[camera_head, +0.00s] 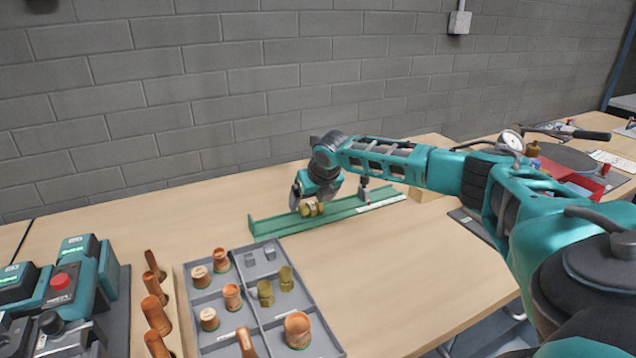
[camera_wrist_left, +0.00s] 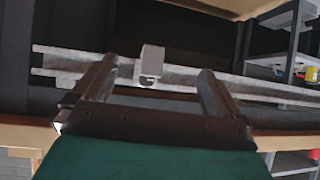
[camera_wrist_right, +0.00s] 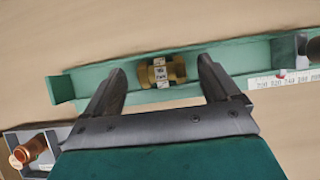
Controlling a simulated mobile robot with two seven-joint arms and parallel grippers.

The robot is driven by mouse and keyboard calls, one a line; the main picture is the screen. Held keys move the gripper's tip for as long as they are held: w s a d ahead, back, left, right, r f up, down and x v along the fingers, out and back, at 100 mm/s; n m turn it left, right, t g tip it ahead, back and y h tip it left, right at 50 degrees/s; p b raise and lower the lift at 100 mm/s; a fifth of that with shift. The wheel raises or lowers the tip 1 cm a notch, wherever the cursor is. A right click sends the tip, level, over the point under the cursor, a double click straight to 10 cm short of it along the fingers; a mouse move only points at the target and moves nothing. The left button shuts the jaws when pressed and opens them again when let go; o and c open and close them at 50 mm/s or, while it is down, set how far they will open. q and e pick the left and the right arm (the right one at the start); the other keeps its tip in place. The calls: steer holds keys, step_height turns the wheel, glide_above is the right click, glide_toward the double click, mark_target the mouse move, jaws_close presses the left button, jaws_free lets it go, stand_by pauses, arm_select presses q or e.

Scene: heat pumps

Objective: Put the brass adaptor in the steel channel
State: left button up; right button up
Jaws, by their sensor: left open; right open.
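The brass adaptor (camera_head: 314,209) lies in the green-painted channel (camera_head: 330,221) near its left end; in the right wrist view the adaptor (camera_wrist_right: 153,72) shows lying lengthwise in the channel (camera_wrist_right: 105,80), with a white label around its middle. My right gripper (camera_head: 309,207) is just above the adaptor, and its open fingers (camera_wrist_right: 162,78) stand apart with the adaptor between and beyond their tips. I cannot tell whether they touch it. My left gripper (camera_wrist_left: 157,75) is open and empty, away from the table top; it is not visible in the head view.
A grey compartment tray (camera_head: 328,328) holds copper, brass and small grey fittings at the front. Copper pieces stand in a wooden rack (camera_head: 172,325) beside teal tools (camera_head: 85,275). A dark post (camera_head: 364,187) stands at the channel.

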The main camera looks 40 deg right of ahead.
steer(key=v, duration=1)
steer(key=shift+p, duration=0.45)
